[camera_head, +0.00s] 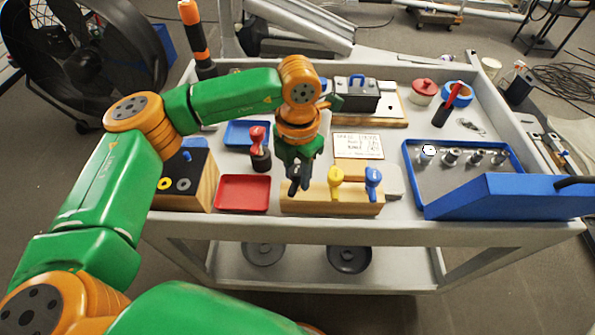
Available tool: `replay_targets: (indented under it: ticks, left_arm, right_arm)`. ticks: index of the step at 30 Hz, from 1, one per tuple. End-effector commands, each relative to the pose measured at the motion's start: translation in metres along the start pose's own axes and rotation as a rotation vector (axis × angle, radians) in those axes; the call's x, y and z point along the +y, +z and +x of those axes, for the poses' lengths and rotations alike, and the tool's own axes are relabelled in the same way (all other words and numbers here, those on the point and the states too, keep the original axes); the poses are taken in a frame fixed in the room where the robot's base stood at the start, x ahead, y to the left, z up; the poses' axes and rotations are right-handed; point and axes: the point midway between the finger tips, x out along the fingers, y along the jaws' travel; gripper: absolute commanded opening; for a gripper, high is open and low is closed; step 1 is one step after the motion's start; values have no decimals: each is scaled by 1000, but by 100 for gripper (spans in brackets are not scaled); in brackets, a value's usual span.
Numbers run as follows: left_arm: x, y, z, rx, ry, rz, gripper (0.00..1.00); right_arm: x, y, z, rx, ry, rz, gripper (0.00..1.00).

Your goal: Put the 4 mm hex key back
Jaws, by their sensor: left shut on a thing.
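My left gripper (298,188) points down at the left part of a wooden block (330,203) near the cart's front edge. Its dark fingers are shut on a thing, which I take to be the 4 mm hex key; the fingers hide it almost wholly. I cannot tell whether the key is in the block or just above it. A yellow-handled key (336,182) and a blue-handled key (373,182) stand upright in the block, right of the gripper. My right gripper is not in view.
A red tray (243,194) lies left of the block, with a red-topped tool (259,148) behind it. A wooden box (186,178) stands farther left. A blue tray (416,186) holding several metal sockets and a large blue object (500,197) are on the right.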

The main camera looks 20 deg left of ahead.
Motion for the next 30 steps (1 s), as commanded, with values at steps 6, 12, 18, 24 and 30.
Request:
replay_targets:
  ticks: [6, 12, 18, 24, 30]
  left_arm:
    - [0, 0, 9, 0, 0, 0, 0]
    - [0, 0, 8, 0, 0, 0, 49]
    - [0, 0, 8, 0, 0, 0, 73]
    - [0, 0, 6, -1, 0, 0, 73]
    - [0, 1, -32, -6, 1, -1, 73]
  right_arm:
    - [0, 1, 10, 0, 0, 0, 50]
    - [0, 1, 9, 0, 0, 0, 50]
    - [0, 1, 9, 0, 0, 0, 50]
    - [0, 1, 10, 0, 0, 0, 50]
    - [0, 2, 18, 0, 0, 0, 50]
